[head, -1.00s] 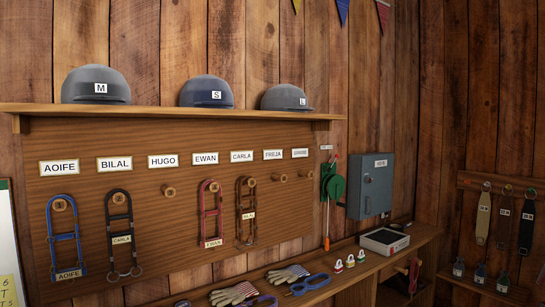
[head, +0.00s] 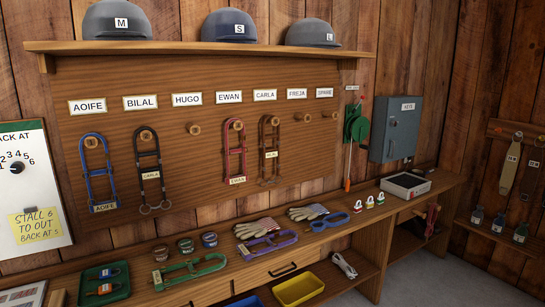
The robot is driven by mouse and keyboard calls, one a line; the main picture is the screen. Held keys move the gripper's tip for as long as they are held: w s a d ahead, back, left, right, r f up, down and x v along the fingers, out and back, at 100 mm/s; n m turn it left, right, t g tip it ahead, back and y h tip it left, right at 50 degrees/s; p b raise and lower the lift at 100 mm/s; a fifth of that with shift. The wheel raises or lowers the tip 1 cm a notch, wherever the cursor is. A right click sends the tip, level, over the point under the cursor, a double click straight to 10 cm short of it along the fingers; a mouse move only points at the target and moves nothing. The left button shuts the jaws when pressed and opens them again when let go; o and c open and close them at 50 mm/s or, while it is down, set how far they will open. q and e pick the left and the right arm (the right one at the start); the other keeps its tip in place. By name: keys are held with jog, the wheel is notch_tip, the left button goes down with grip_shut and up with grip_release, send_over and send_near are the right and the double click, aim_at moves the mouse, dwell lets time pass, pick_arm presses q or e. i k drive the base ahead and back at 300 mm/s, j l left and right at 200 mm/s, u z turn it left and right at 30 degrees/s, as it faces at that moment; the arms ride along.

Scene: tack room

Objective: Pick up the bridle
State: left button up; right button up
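Several bridles hang on pegs on a wooden wall board (head: 340,160). A blue bridle (head: 97,170), tagged AOIFE, hangs under the AOIFE label. A black bridle (head: 151,178), tagged CARLA, hangs under BILAL. A red bridle (head: 234,150), tagged EWAN, hangs under EWAN. A brown bridle (head: 269,150) hangs under CARLA; its tag is too small to read surely. The HUGO peg (head: 194,129), FREJA peg (head: 302,117) and SPARE peg (head: 330,115) are bare. A green bridle (head: 190,271) and a purple bridle (head: 268,245) lie on the bench. Neither gripper shows.
The wooden bench (head: 340,235) holds gloves (head: 258,228), small tins (head: 185,246), a green tray (head: 104,284), blue clippers (head: 330,221) and a grey box (head: 405,184). A yellow bin (head: 298,289) sits below. Helmets line the shelf (head: 200,47). Floor (head: 440,280) shows clear at right.

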aim_at(274, 152)
jog(key=i+j, duration=0.45)
jog(key=i+j+u, duration=0.15)
jog(key=i+j, duration=0.3)
jog(key=i, duration=0.15)
